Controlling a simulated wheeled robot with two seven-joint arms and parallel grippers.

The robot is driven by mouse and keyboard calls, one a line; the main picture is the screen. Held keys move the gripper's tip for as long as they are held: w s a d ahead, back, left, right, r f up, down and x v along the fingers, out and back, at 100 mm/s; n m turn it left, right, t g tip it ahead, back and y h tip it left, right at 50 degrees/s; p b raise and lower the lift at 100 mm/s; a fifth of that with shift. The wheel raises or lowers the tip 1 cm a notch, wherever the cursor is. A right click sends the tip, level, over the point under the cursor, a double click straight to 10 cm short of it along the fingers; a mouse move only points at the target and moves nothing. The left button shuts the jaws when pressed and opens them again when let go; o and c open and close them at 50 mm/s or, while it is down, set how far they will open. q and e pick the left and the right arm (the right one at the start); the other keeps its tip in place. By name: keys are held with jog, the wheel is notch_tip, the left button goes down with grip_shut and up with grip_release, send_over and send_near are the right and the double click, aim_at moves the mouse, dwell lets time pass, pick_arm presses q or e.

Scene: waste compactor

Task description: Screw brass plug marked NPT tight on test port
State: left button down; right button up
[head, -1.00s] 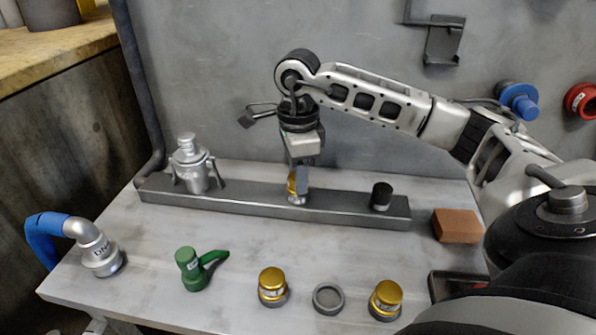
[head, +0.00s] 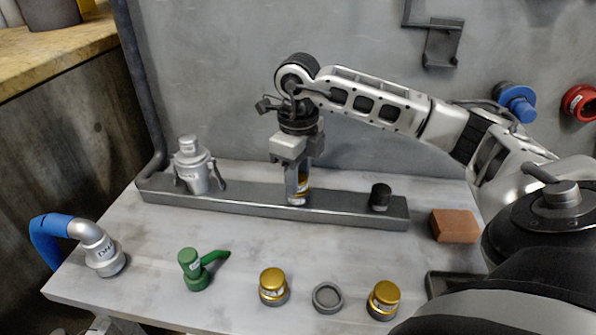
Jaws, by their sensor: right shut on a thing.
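My right gripper (head: 298,188) points straight down over the middle of a long grey metal bar and is shut on a brass plug (head: 304,184). The plug sits on the test port (head: 296,203) at the middle of the bar; the fingers hide much of it, and its marking cannot be read. Two other brass plugs with dark lower rims stand upright on the bench front, one left (head: 273,286) and one right (head: 384,299). A grey ring-shaped cap (head: 327,297) lies between them. My left gripper is not in view.
The grey bar (head: 240,204) also carries a silver coupling (head: 193,168) and a black stub (head: 380,196). A green lever valve (head: 196,270), a blue hose elbow (head: 100,249) and a brown block (head: 455,225) stand on the bench. The bench between bar and front row is clear.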

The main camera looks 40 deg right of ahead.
jog(key=shift+m, duration=1)
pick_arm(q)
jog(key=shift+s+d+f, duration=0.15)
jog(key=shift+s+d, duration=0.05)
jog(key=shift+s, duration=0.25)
pick_arm(e)
jog(key=shift+m, duration=0.9)
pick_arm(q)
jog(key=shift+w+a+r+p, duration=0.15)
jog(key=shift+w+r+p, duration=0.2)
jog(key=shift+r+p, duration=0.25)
pick_arm(e)
jog(key=m, duration=0.3)
jog(key=o, duration=1.2)
jog(key=shift+c, duration=0.2)
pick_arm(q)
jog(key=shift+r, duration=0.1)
pick_arm(e)
jog(key=shift+c, duration=0.4)
